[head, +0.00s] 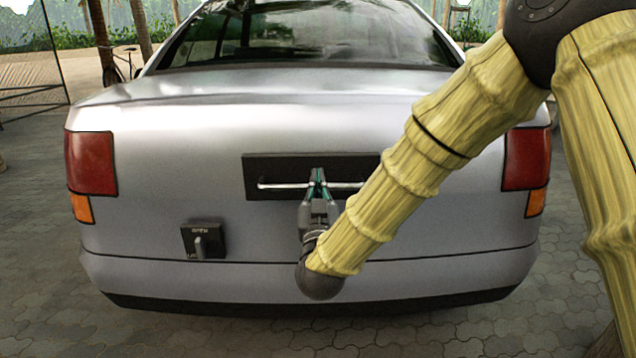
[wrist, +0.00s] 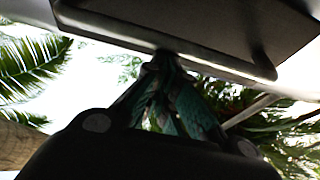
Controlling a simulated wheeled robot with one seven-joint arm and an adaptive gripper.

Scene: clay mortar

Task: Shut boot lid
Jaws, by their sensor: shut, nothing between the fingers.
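The boot lid (head: 200,130) is the silver rear panel of the car in the head view. It looks down and level with the bodywork, with no open gap showing. A bright bar handle (head: 280,186) runs across a dark plate (head: 262,170) on it. The bar (wrist: 225,68) and plate (wrist: 225,30) also show in the wrist view. My gripper (head: 318,176) is shut and empty, its fingertips at the middle of the bar. In the wrist view, my gripper (wrist: 164,60) has its tips right at the bar; whether they touch it I cannot tell.
A dark box with a grey lever (head: 203,241), lettered "OPEN" at the top, is on the car's lower left. Red tail lights (head: 90,162) and a bumper (head: 200,280) frame the rear. Paved ground (head: 40,270) is clear to the left.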

